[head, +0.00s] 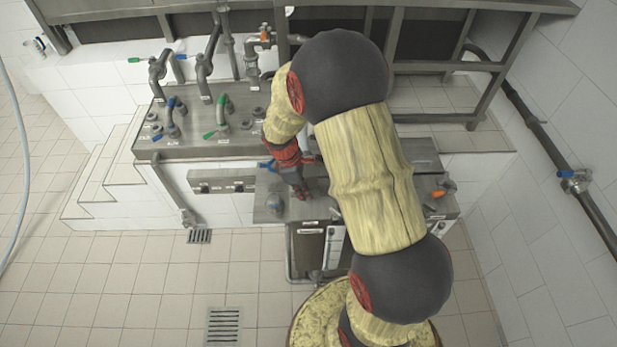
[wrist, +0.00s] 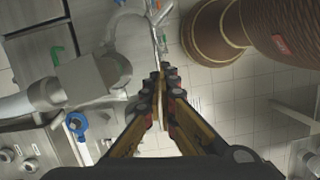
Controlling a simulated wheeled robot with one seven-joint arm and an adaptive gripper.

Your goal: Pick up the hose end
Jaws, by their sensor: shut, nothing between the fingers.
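My gripper (head: 299,192) is low over the steel counter in the head view, beside a blue handle (head: 268,166). In the wrist view my gripper (wrist: 160,76) is shut, with its fingertips together and nothing held. A pale hose (head: 17,150) runs down the left edge of the head view, far from my gripper. I cannot make out its end. In the wrist view a pale grey pipe or hose fitting (wrist: 85,80) lies left of the fingers, apart from them. I cannot tell whether it is the hose end.
The steel counter (head: 225,146) carries several pipes and coloured valve handles. A small fitting (head: 276,203) stands just left of my gripper. A wall pipe with a blue valve (head: 574,180) is at right. The tiled floor (head: 120,265) is clear at left, with drain grates (head: 223,326).

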